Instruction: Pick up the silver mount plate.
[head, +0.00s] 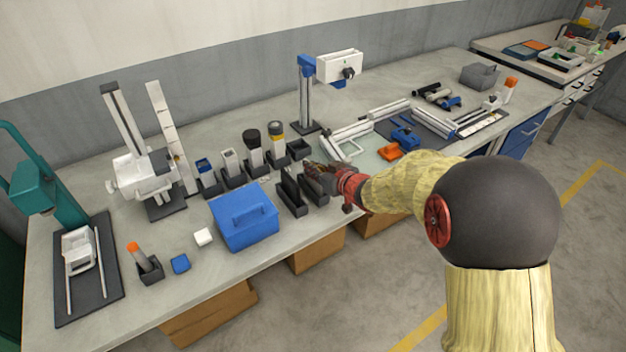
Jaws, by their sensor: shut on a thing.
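My gripper (314,172) is near the middle of the long workbench, at the front row of black holders. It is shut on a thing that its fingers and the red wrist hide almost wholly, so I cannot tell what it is. I cannot make out the silver mount plate for certain anywhere in the head view. A black slotted holder (291,194) stands just left of the gripper, and another black holder (316,192) is directly below the fingers. Whether the held thing touches that holder cannot be told.
A blue lidded box (245,218) stands left of the holders. Several holders with upright parts are behind. A blue stand with a white head (338,66) rises at the back. An orange part (390,152) lies right of my gripper.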

